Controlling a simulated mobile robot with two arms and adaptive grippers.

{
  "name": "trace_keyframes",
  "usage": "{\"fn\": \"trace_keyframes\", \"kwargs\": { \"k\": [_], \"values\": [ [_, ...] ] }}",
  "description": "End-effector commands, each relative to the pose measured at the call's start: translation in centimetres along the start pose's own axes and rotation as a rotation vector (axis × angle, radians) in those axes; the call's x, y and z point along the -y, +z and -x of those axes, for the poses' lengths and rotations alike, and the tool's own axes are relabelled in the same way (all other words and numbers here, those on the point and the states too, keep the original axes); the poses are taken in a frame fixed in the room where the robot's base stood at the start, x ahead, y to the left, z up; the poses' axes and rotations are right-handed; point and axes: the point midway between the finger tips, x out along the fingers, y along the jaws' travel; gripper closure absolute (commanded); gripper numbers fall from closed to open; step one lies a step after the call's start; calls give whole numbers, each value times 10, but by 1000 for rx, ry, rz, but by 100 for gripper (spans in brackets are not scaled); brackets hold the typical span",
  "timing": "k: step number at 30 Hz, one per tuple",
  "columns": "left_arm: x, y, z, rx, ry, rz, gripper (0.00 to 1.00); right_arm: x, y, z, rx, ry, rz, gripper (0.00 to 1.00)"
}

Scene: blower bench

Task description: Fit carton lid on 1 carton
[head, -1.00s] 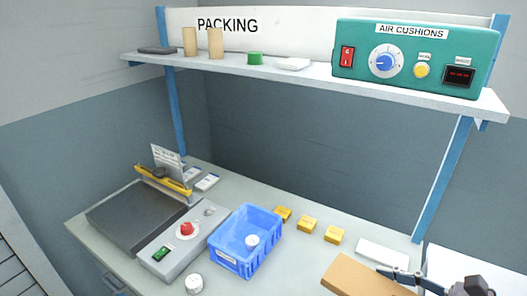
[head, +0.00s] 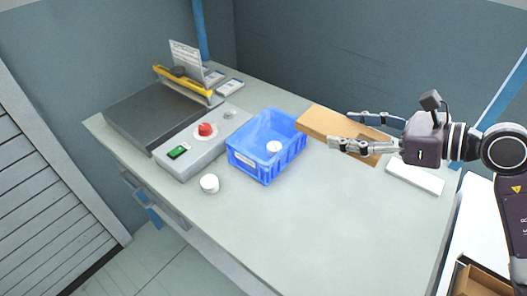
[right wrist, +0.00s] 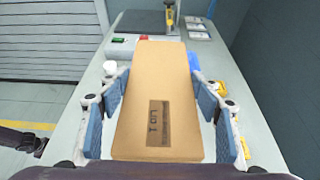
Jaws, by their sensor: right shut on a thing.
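My right gripper (head: 340,130) is shut on a flat brown cardboard lid (head: 322,122), with one finger along each long side. In the right wrist view the lid (right wrist: 160,75) lies between the blue finger pads, and its dark printed label reads upside down, seemingly "LID 1". The lid appears held above the bench, covering the area right of the blue bin. An open brown carton (head: 478,282) shows partly at the bottom right corner of the head view, cut off by the frame. The lid is well apart from it.
A blue bin (head: 240,165) with a white round item inside stands mid-bench. A grey sealer (head: 160,115) with a red knob is left of it. A white roll (head: 209,184) and a white flat item (head: 415,176) lie on the bench (head: 310,225). The bench front is clear.

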Motion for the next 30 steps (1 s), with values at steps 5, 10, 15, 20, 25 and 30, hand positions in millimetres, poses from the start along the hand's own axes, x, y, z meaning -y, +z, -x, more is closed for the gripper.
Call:
{"fn": "trace_keyframes", "kwargs": {
  "k": [5, 10, 15, 20, 25, 30],
  "values": [
    [0, 0, 0, 0, 0, 0, 48, 1, -3, -2, 0, 0, -3, 63],
    [0, 0, 2, 0, 0, 0, 48, 0, -33, -14, -3, 2, -11, 63],
    [0, -1, 4, -1, 0, 0, 48, 0, -76, -32, -1, 1, -10, 63],
    [0, -1, 6, -1, 0, 0, 48, 0, -114, -48, 0, 0, -9, 63],
    [0, -1, 6, -1, 0, 1, 48, 0, -139, -58, 1, -1, -5, 63],
    [0, -1, 6, -1, 0, 1, 48, 1, -151, -63, 0, -1, -3, 63]
  ]
}}
